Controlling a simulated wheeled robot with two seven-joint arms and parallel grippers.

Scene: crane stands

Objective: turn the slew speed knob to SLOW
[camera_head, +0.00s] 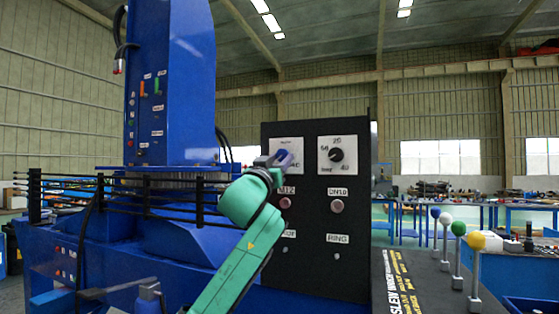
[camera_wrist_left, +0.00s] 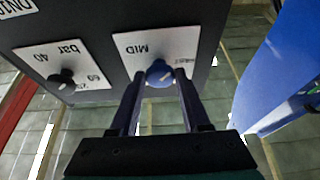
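The slew speed knob (camera_wrist_left: 158,74) is blue, on a white plate (camera_wrist_left: 183,42) on a black panel. In the left wrist view, upside down, the plate reads MID; other lettering at its right edge is too small to read. A light mark shows on the knob, but I cannot tell which label it points to. My left gripper (camera_wrist_left: 159,80) has one finger on each side of the knob, with narrow gaps seeming to show. In the head view, the left gripper (camera_head: 274,160) partly covers that plate (camera_head: 288,146). My right gripper is out of view.
Beside it on the black panel (camera_head: 310,270) is a gauge-like plate with a black knob (camera_head: 336,155). Below are round buttons (camera_head: 337,206) and small switches. Ball-topped levers (camera_head: 458,228) stand at the right. A blue column (camera_head: 172,80) and black rails are at the left.

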